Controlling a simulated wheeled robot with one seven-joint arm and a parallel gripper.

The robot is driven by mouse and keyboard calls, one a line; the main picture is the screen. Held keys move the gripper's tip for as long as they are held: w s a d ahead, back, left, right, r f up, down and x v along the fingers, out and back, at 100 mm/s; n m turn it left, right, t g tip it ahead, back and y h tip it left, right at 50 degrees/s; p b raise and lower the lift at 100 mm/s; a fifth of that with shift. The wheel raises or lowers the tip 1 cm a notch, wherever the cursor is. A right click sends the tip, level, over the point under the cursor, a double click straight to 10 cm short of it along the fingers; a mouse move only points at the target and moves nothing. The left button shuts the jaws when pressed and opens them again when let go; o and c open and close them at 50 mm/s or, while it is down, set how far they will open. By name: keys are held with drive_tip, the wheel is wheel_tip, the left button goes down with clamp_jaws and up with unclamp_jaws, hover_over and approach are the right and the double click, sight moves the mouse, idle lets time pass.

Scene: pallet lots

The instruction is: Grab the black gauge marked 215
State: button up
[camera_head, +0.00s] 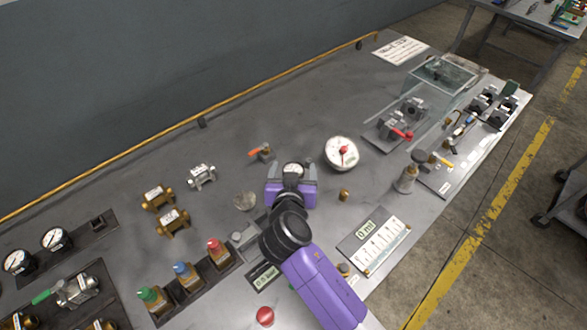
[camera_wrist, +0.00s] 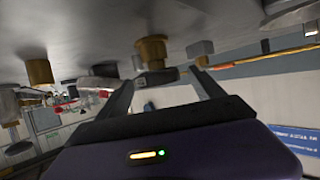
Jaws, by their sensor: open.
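A small dark-rimmed gauge with a white face (camera_head: 293,169) sits on the grey bench. My open gripper (camera_head: 289,165) is over it, with one purple-mounted finger on each side. In the wrist view, which looks upside down, a dark round body (camera_wrist: 156,78) on a brass stem (camera_wrist: 152,50) shows between the fingertips of my gripper (camera_wrist: 168,76). I see no clear contact. The number on the face is too small to read.

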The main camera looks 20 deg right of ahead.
drive_tip(key=shift+w+d+f, duration=0.15)
drive_tip(key=shift+w+f, duration=0.05)
drive_tip(key=shift+w, duration=0.1)
drive_tip(key=shift+c, duration=0.3)
drive_tip(key=c, duration=1.5)
drive_tip(key=shift+r, duration=0.15)
